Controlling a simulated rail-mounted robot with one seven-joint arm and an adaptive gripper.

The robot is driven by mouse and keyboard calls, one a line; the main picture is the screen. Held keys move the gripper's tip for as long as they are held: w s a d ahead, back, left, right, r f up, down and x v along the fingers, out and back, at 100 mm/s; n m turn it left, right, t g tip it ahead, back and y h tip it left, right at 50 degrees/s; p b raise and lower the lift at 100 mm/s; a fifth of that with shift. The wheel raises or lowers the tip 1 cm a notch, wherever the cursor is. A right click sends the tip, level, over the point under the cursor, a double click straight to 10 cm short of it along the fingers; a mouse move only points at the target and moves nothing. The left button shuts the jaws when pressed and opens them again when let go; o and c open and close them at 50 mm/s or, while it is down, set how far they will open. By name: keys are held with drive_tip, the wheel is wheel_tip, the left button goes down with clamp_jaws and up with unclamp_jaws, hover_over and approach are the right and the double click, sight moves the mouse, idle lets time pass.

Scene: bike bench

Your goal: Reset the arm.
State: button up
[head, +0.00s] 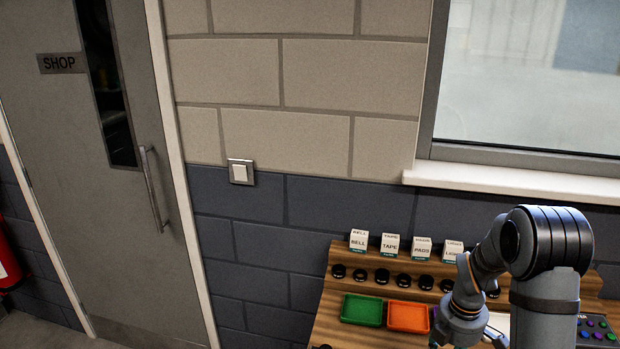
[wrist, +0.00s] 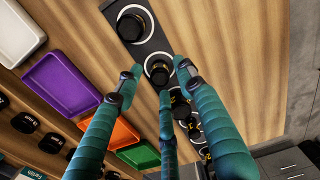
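My arm (head: 548,250) reaches over the wooden bench at the lower right of the head view, bent downward. Its fingers are mostly cut off by the lower edge there. Beyond the fingertips a dark strip (wrist: 149,48) lies on the bench, bearing a row of black round pieces (wrist: 132,25), some inside white rings. One such piece (wrist: 158,71) appears between the fingertips; I cannot tell the gap, but no finger visibly grips it.
A green tray (head: 362,310), an orange tray (head: 408,317) and a purple tray (wrist: 62,84) stand on the bench, with a white tray (wrist: 18,32) beside them. A window sill (head: 510,182) juts above.

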drive_tip(key=shift+f, duration=0.95)
wheel_tip(320, 180, up, 2)
drive_tip(key=shift+w, duration=0.15)
drive_tip(key=shift+r, duration=0.6)
drive_tip(key=shift+f, duration=0.1)
